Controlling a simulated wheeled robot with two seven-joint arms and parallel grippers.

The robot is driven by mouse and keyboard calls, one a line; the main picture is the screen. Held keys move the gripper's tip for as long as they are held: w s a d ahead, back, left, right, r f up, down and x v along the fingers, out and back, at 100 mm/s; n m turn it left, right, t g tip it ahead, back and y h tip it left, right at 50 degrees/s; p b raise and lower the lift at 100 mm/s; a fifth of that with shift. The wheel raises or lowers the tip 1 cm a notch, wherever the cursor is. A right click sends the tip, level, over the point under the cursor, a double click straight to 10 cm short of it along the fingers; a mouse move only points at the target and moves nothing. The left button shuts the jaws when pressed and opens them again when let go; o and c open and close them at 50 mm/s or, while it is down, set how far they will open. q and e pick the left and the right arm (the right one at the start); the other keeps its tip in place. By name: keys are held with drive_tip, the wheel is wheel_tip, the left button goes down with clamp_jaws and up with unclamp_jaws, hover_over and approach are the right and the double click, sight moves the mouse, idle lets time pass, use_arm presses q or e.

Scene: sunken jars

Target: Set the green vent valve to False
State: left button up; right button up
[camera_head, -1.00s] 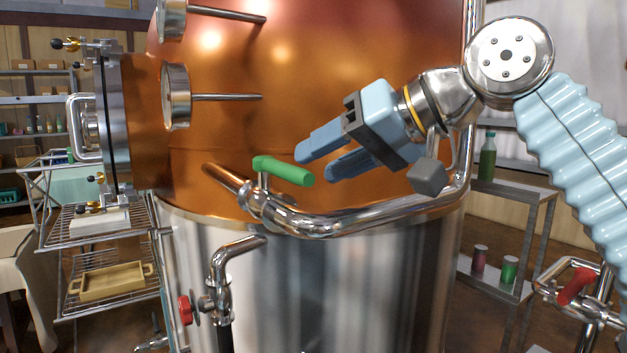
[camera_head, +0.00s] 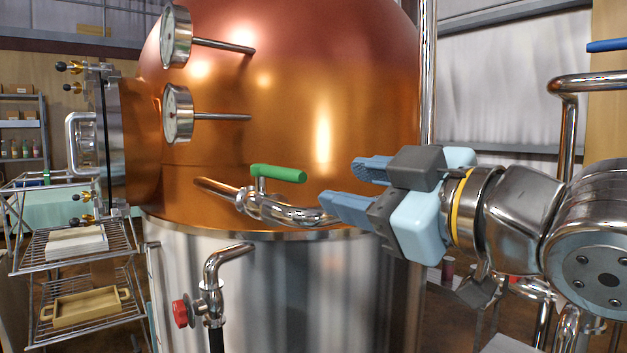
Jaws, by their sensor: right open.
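The green vent valve handle (camera_head: 278,173) sits on a short stem above a steel pipe (camera_head: 290,215) on the copper vessel (camera_head: 290,110). The handle points to the right, roughly level. My right gripper (camera_head: 346,185) comes in from the right, its blue fingers apart and pointing left toward the handle. It is empty, and in the picture a gap shows between the fingertips and the end of the handle. The gripper hides part of the pipe running right. My left gripper is not in view.
A red-knobbed tap (camera_head: 181,313) stands lower on the vessel's front. Two gauges stick out at upper left; the lower gauge (camera_head: 178,115) is nearer the handle. A wire rack (camera_head: 75,250) with a wooden tray (camera_head: 82,305) stands at left. Space above the handle is clear.

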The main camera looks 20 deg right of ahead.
sight(286, 175)
drive_tip(key=p+x, duration=0.1)
drive_tip(key=x, duration=1.2)
drive_tip(key=shift+w+p, duration=0.3)
drive_tip(key=shift+p, duration=0.1)
clamp_jaws()
